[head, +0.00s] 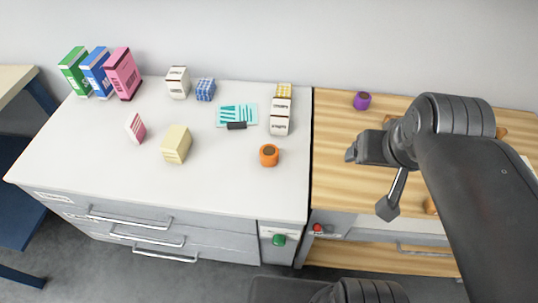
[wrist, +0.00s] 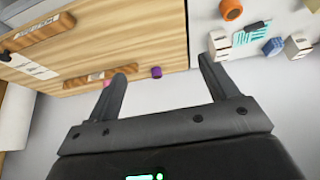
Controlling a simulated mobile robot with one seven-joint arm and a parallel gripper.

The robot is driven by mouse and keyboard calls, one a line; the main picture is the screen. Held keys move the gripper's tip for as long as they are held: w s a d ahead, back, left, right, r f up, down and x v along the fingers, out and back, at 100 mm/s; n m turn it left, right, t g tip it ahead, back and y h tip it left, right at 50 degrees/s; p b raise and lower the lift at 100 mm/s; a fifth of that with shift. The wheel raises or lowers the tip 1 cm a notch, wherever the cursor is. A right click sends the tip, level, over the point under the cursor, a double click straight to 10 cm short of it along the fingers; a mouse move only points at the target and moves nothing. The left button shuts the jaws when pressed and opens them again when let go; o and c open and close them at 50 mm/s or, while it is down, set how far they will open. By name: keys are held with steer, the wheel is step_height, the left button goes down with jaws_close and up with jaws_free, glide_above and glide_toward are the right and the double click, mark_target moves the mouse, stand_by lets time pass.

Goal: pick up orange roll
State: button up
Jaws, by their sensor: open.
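The orange roll (head: 269,155) stands on the white cabinet top near its front right part, with a dark hole in its upper face. It also shows in the wrist view (wrist: 231,10) at the top, beyond the right finger. My gripper (wrist: 162,70) is open and empty, its two fingers wide apart. In the head view my gripper (head: 370,178) hangs over the wooden bench, to the right of the orange roll and well apart from it. Part of the gripper is hidden by my arm there.
A purple roll (head: 362,100) stands on the wooden bench (head: 335,150). White boxes (head: 280,117), a teal card (head: 231,115), a dark block (head: 236,126), a cream block (head: 177,144) and a blue box (head: 206,89) share the white top (head: 225,180). Coloured binders (head: 122,74) stand far left.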

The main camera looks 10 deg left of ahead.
steer(key=g, duration=0.6)
glide_above(269, 151)
steer(key=shift+m, duration=0.3)
steer(key=f, duration=2.2)
steer(key=shift+s+d, duration=0.2)
steer(key=shift+d, duration=0.15)
steer(key=shift+w+a+f, duration=0.1)
steer(key=shift+a+f, duration=0.1)
steer(key=shift+f, duration=1.15)
steer(key=shift+w+a+f, duration=0.1)
steer(key=shift+a+f, duration=0.05)
steer(key=shift+f, duration=1.2)
steer(key=c, duration=1.1)
